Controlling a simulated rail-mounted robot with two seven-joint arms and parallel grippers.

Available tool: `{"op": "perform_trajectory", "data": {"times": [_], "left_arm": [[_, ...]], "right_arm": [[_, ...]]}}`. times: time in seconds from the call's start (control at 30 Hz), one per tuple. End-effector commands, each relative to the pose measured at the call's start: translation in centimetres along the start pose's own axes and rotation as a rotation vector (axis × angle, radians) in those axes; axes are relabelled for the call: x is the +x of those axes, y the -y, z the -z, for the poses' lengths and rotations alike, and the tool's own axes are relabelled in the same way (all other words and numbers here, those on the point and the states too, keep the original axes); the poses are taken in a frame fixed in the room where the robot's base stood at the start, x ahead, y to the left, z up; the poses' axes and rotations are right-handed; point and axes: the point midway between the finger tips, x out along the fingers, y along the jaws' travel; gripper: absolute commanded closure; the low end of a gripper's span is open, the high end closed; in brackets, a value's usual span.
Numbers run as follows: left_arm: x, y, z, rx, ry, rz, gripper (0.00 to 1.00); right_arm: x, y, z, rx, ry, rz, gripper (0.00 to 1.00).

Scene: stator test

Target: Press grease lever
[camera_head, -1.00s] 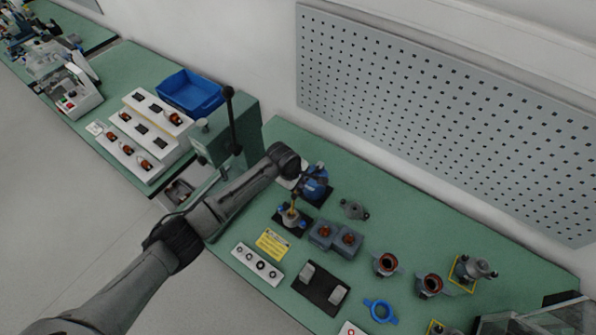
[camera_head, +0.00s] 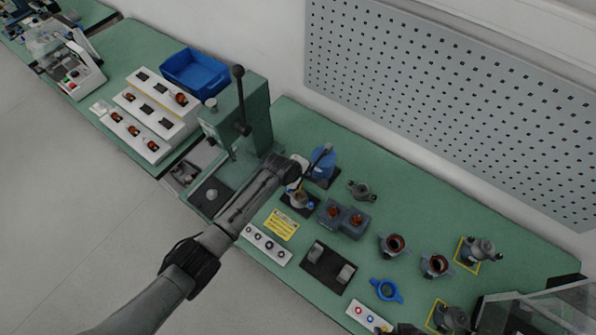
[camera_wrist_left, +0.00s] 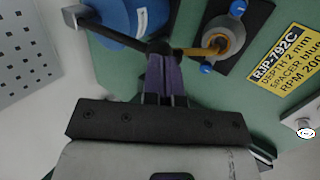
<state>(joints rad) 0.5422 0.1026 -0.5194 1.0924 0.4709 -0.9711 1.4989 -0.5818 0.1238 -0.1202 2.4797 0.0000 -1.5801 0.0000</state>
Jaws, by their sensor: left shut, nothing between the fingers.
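The blue grease unit (camera_head: 325,163) stands on a dark base on the green bench, just beyond my left gripper. Its dark lever (camera_head: 321,155) shows against the blue body. In the left wrist view, the blue body (camera_wrist_left: 118,18) is at the upper left and the dark lever rod (camera_wrist_left: 115,32) runs to a knob at my fingertips. My left gripper (camera_wrist_left: 163,58) is shut and empty, its tips at the knob; I cannot tell if they touch. A brass nozzle (camera_wrist_left: 195,51) reaches to a round housing (camera_wrist_left: 224,38) with blue knobs. My right gripper is not in view.
A yellow label (camera_head: 281,224) and a white strip with round parts (camera_head: 266,245) lie nearer the bench edge. A green press (camera_head: 240,115) stands to the left. A perforated panel (camera_head: 450,100) is behind.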

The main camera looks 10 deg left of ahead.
Motion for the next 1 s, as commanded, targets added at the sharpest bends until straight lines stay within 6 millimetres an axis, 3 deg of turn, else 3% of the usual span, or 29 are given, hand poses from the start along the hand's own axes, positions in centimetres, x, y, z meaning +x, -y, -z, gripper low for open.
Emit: {"op": "perform_trajectory", "data": {"times": [0.17, 0.5, 1.0], "left_arm": [[-0.8, 0.4, 0.0, -0.001, -0.002, 0.014, 1.00], [-4.6, -0.3, -0.6, 0.006, 0.004, 0.005, 1.00], [-11.9, -0.5, -0.5, 0.007, 0.004, 0.001, 1.00]], "right_arm": [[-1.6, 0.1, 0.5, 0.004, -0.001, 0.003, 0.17], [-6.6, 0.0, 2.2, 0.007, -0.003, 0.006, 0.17], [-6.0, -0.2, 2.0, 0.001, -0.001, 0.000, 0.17]]}}
